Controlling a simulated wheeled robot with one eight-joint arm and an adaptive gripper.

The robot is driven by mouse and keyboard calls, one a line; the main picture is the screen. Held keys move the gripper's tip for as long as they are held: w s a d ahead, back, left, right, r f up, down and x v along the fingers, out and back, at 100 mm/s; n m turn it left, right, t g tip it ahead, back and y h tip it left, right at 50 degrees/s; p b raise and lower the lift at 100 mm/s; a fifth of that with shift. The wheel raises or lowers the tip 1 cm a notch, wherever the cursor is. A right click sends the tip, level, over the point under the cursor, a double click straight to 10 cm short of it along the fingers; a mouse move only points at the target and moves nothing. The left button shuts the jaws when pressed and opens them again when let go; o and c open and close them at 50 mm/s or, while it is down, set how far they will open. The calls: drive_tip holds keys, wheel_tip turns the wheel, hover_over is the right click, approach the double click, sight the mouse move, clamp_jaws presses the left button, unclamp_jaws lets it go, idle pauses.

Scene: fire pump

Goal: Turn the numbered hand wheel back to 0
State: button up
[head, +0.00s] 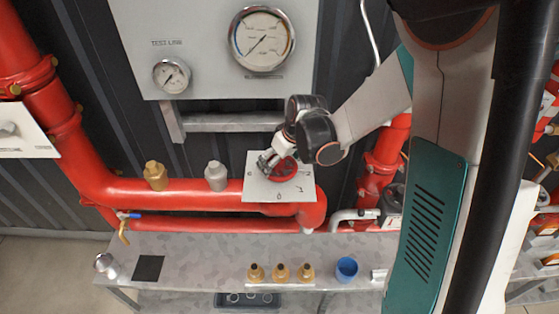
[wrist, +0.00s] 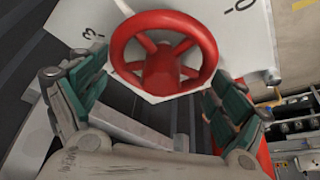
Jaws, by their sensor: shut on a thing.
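The red hand wheel (head: 283,169) is mounted on a light numbered plate (head: 300,187) in front of the red pipe. In the wrist view the hand wheel (wrist: 165,52) shows its round rim and spokes. A 3 is on the plate at its left and a 0 at its upper right. My gripper (head: 271,160) reaches the wheel from the upper right in the head view. In the wrist view my gripper (wrist: 160,98) has its green-padded fingers on opposite sides of the rim, shut on the wheel.
A gauge panel (head: 215,83) with two dials is above. A brass fitting (head: 155,176) and a grey fitting (head: 216,175) stand on the pipe at left. The bench (head: 210,265) below holds several brass fittings and a blue cup (head: 346,269). My arm covers the right side.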

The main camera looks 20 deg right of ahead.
drive_tip(key=m, duration=0.2)
drive_tip(key=m+h, duration=0.1)
drive_tip(key=shift+f+m+h+b, duration=0.15)
drive_tip(key=shift+m+h+b, duration=0.15)
drive_tip(key=shift+m+b, duration=0.1)
drive_tip(key=shift+m+h, duration=0.6)
drive_tip(key=shift+m, duration=1)
drive_tip(key=shift+b, duration=0.35)
drive_tip(key=shift+a+m, duration=0.1)
drive_tip(key=shift+m, duration=0.5)
drive_tip(key=m+h, duration=0.1)
drive_tip(key=m, duration=0.1)
drive_tip(key=m+b, duration=0.1)
drive_tip(key=m, duration=0.1)
drive_tip(key=shift+g+h, duration=0.4)
drive_tip(key=shift+s+m+g+h, duration=0.1)
drive_tip(key=shift+m+g+h, duration=0.3)
drive_tip(key=shift+m, duration=1)
